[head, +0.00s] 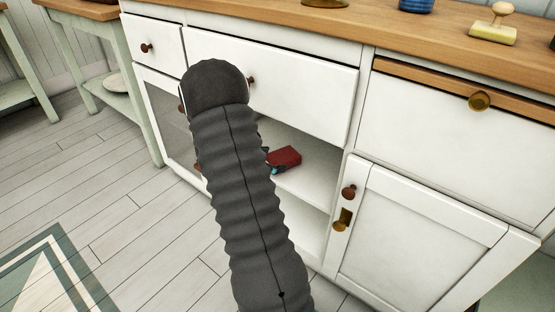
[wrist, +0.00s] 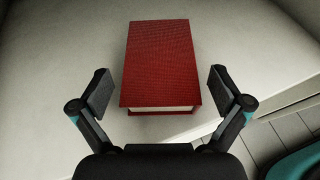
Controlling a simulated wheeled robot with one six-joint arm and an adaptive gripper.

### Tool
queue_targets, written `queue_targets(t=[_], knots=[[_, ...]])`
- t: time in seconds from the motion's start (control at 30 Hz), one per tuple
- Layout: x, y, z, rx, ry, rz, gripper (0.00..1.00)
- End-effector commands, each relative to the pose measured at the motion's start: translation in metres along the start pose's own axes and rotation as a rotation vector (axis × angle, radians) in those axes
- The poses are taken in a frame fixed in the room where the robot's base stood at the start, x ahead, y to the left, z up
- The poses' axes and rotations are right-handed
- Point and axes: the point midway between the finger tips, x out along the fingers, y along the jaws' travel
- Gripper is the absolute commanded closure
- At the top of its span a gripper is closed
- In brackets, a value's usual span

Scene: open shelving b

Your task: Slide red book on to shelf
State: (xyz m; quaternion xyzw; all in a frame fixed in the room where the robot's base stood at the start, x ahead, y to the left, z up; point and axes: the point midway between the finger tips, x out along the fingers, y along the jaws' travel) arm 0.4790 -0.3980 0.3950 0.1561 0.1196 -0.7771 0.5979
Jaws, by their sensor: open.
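The red book (wrist: 158,62) lies flat on the white shelf (wrist: 228,50) inside the open cabinet, its page edge facing my gripper. In the head view the red book (head: 285,159) shows just right of my arm, on the shelf (head: 312,178). My gripper (wrist: 158,92) is open, with one finger on each side of the book's near end and a gap visible beside each. In the head view my arm hides most of the gripper; only a small part shows beside the book.
The white cabinet has drawers (head: 285,85) above the open shelf and a closed door (head: 415,240) to the right. A wooden counter (head: 400,25) tops it, holding a yellow stamp-like object (head: 493,30) and a blue container (head: 416,5). Shelf surface is clear around the book.

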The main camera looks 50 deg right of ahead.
Motion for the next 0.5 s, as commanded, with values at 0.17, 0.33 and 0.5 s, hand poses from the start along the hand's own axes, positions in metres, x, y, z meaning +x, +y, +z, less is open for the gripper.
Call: queue_targets(t=[0.17,0.33,0.5], knots=[[-0.037,0.001,0.0,-0.001,0.0,0.005,0.0],[-0.07,0.001,0.0,0.0,-0.001,0.005,0.0],[-0.092,0.001,0.0,-0.001,0.0,0.003,0.0]])
